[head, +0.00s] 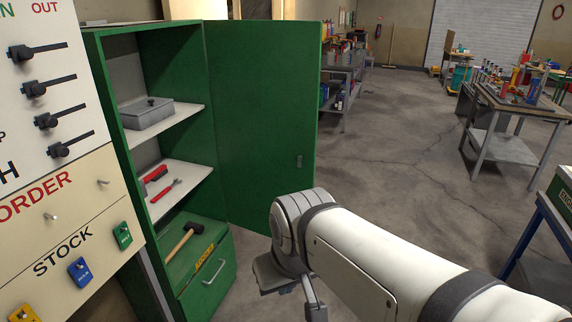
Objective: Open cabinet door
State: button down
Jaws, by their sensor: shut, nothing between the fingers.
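A tall green cabinet (94,50) stands at the left in the head view. Its door (262,110) is swung wide open to the right, with its inner face toward me and a small dark latch (299,161) near the free edge. The shelves are exposed. My arm reaches in from the lower right, in front of the door's lower right corner in the picture. My gripper (276,277) is partly seen below the arm's end, dark grey, shut and empty. Its fingertips are hard to make out. Whether it touches the door cannot be told.
A grey box (147,112), red-handled tools (157,173) and a mallet (180,241) lie in the cabinet, above a green drawer (206,277). A lettered board (85,185) stands at near left. Workbenches (515,105) stand at right. The concrete floor (400,150) between is clear.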

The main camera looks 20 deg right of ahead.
aim_at(265, 74)
jog(key=z, duration=0.35)
jog(key=i, duration=0.85)
jog(key=u, duration=0.05)
